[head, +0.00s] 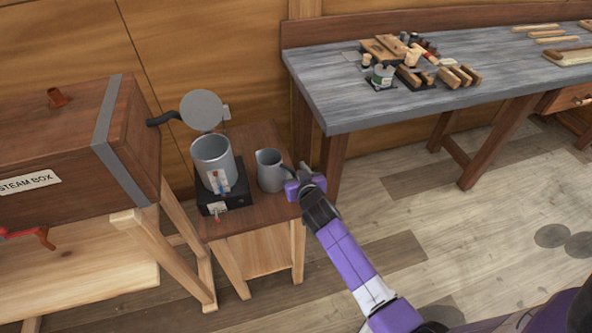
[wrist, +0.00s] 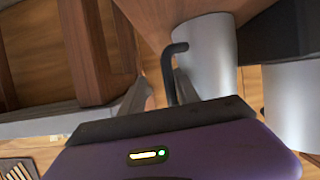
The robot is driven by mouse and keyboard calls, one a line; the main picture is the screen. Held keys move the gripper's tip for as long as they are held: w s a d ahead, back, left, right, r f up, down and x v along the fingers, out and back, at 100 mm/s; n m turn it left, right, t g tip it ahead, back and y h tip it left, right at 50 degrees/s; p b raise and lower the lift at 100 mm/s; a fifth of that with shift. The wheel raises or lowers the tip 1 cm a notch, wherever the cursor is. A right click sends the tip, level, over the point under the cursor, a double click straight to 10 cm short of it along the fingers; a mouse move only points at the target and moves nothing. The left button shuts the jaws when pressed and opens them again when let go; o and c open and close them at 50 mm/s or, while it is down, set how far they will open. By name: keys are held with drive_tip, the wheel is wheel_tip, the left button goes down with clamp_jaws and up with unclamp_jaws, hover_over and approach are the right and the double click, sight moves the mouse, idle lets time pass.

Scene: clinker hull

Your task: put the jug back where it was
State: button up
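The grey metal jug (head: 269,171) stands upright on the right part of a small wooden stand (head: 262,212). My gripper (head: 294,187) is at its right, on the handle side. In the wrist view the jug (wrist: 209,50) is at upper middle, with its dark bent handle (wrist: 170,62) towards me. My gripper (wrist: 160,88) is open there, its fingers apart. The handle shows between the fingertips, nearer the right one; I cannot tell whether they touch.
A grey pot (head: 213,160) sits on a black burner (head: 224,199) left of the jug, with a round lid (head: 202,110) raised behind it. The steam box (head: 60,165) is at left. A grey-topped workbench (head: 400,105) with tools stands at right. Open floor lies in front.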

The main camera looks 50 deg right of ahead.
drive_tip(key=shift+s, duration=0.1)
drive_tip(key=shift+s+a, duration=0.25)
drive_tip(key=v, duration=0.7)
drive_tip(key=shift+b, duration=0.45)
drive_tip(key=shift+r, duration=0.2)
drive_tip(key=s+a+r+n+t+y, duration=0.2)
drive_tip(key=s+a+r+t, duration=0.15)
drive_tip(key=a, duration=0.25)
drive_tip(key=s+a+r+n+t+y, duration=0.1)
drive_tip(key=s+a+r+n+t, duration=0.15)
drive_tip(key=a+r, duration=0.3)
drive_tip(key=s+a+r+y, duration=0.1)
drive_tip(key=s+a+r, duration=0.1)
drive_tip(key=s+a, duration=0.2)
drive_tip(key=s+a+r+n+g+y, duration=0.1)
drive_tip(key=s+a, duration=0.3)
drive_tip(key=s, duration=0.6)
drive_tip(key=s+a+r+n+g+y, duration=0.1)
drive_tip(key=s+a+r+y, duration=0.1)
drive_tip(key=s, duration=0.6)
drive_tip(key=shift+a+r+y, duration=0.35)
drive_tip(key=shift+a+y, duration=0.15)
drive_tip(key=shift+a, duration=0.6)
